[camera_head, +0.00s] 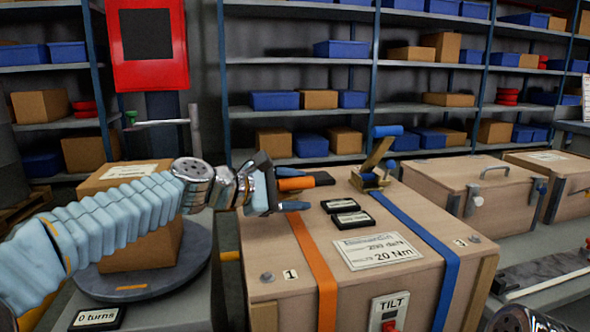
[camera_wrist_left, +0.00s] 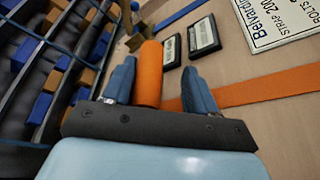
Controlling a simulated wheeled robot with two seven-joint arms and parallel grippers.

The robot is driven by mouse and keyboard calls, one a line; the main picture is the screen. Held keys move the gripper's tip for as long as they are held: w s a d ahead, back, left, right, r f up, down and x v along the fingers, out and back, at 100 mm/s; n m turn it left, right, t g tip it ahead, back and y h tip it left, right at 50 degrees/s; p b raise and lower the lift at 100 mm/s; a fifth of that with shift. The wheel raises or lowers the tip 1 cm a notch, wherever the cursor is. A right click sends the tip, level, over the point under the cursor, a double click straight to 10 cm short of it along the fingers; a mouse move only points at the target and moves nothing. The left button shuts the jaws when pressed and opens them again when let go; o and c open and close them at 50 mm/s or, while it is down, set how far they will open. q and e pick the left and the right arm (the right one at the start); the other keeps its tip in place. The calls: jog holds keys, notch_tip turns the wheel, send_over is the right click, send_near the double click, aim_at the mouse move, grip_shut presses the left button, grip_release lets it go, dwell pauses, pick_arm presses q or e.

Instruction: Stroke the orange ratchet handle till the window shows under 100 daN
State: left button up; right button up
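The orange ratchet handle (camera_head: 297,184) lies at the left end of the near wooden crate (camera_head: 400,213), on the orange strap's side. My left gripper (camera_head: 294,189) is at it with its fingers spread. In the left wrist view the orange handle (camera_wrist_left: 150,72) stands between the two blue-grey fingers (camera_wrist_left: 160,86), nearer the left finger, with a clear gap to the right one. Two small black-framed windows (camera_head: 340,205) (camera_head: 352,219) lie on the lid; their readings are too small to read. The orange strap (camera_head: 313,258) runs down the crate's front.
A blue-handled ratchet (camera_head: 380,155) stands on the lid with a blue strap (camera_head: 420,232). A label card (camera_head: 380,251) and a TILT indicator (camera_head: 389,312) are on the crate. A cardboard box (camera_head: 140,240) on a round turntable (camera_head: 150,285) stands left. More crates (camera_head: 473,190) stand right.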

pick_arm(q)
jog(key=s+d+r+p, duration=0.1)
jog(key=s+r+p, duration=0.1)
jog(key=s+r, duration=0.8)
jog(key=s, duration=0.4)
jog(key=shift+r+p, duration=0.3)
jog(key=shift+r, duration=0.1)
jog(key=shift+d, duration=0.1)
